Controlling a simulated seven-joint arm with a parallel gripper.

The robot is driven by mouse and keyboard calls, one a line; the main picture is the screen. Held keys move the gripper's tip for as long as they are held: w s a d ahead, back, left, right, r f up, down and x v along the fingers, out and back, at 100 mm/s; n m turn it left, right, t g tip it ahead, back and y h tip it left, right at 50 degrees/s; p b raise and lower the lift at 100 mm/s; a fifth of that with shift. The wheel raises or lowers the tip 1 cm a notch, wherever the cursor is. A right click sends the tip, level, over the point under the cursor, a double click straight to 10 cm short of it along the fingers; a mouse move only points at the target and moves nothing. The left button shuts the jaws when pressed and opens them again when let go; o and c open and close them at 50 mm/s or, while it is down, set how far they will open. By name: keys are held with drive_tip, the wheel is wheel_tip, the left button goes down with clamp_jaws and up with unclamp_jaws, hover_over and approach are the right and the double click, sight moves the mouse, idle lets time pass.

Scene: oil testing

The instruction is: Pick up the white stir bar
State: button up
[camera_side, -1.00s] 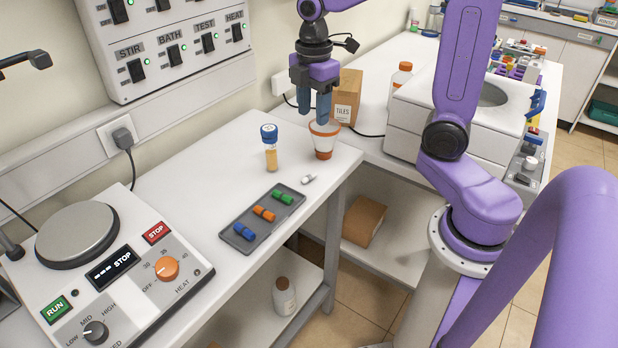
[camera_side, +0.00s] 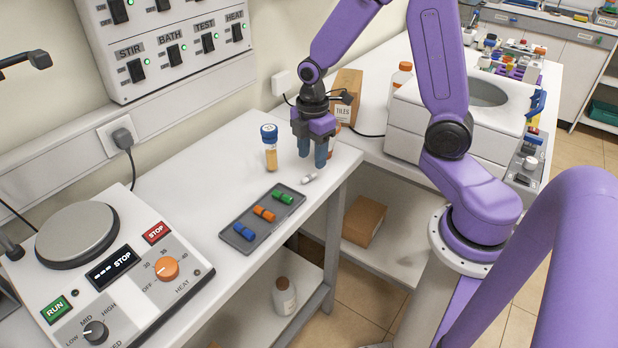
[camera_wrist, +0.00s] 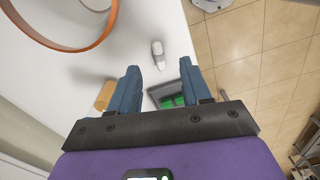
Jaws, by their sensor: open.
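The small white stir bar (camera_side: 309,178) lies on the white bench near its front edge, just right of the tray. It also shows in the wrist view (camera_wrist: 157,48), ahead of and between my fingertips. My gripper (camera_side: 313,160) is open and empty, pointing down, just above and behind the stir bar. In the wrist view its two blue fingers (camera_wrist: 160,75) are apart, with nothing between them.
A grey tray (camera_side: 236,243) holds green, orange and blue stir bars. A blue-capped vial (camera_side: 270,150) stands left of my gripper. An orange-rimmed cup (camera_side: 333,143) is mostly hidden behind my gripper; its rim (camera_wrist: 113,18) looms in the wrist view.

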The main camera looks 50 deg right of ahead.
sight(308, 176)
drive_tip(key=f, duration=0.2)
drive_tip(key=a+f, duration=0.1)
drive_tip(key=f, duration=0.1)
drive_tip(key=shift+w, duration=0.2)
drive_tip(key=shift+f, duration=0.65)
clamp_jaws()
